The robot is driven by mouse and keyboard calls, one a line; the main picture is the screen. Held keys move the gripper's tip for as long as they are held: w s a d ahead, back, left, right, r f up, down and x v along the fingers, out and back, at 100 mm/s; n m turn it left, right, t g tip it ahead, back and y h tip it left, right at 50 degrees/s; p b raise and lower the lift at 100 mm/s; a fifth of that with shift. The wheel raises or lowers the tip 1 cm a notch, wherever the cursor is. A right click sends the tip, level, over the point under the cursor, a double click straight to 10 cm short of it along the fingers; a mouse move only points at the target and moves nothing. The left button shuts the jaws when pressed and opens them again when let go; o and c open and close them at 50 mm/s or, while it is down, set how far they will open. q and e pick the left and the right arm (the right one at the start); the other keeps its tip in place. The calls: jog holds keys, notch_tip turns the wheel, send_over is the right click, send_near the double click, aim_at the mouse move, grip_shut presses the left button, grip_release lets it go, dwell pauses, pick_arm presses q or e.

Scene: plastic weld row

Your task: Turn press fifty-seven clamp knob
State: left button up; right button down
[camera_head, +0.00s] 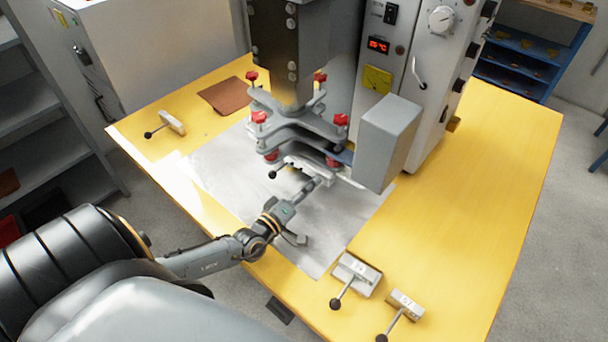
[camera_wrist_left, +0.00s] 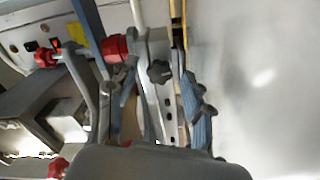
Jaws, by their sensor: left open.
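The press (camera_head: 290,50) stands at the back of the yellow table, with red knobs (camera_head: 341,120) around its grey clamp plates. A black knob (camera_head: 272,175) sticks out at the front of the lower clamp, left of my gripper. My left gripper (camera_head: 312,183) reaches to the front of this clamp, its tips partly hard to make out. In the left wrist view its fingers are apart, and a black star-shaped knob (camera_wrist_left: 158,72) shows between them, beyond the tips. I cannot tell whether they touch anything. I cannot read a fifty-seven on the clamp. My right gripper is out of view.
Two light blocks with black-knobbed levers (camera_head: 355,275) (camera_head: 401,306) lie at the front right, and another (camera_head: 171,122) at the left. A grey box (camera_head: 386,142) juts out right of the clamp. The table's right side (camera_head: 490,160) is clear.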

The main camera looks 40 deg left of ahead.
pick_arm(q)
jog(key=s, duration=0.8)
jog(key=s+a, duration=0.1)
jog(key=s, duration=0.3)
jog(key=shift+f, duration=0.1)
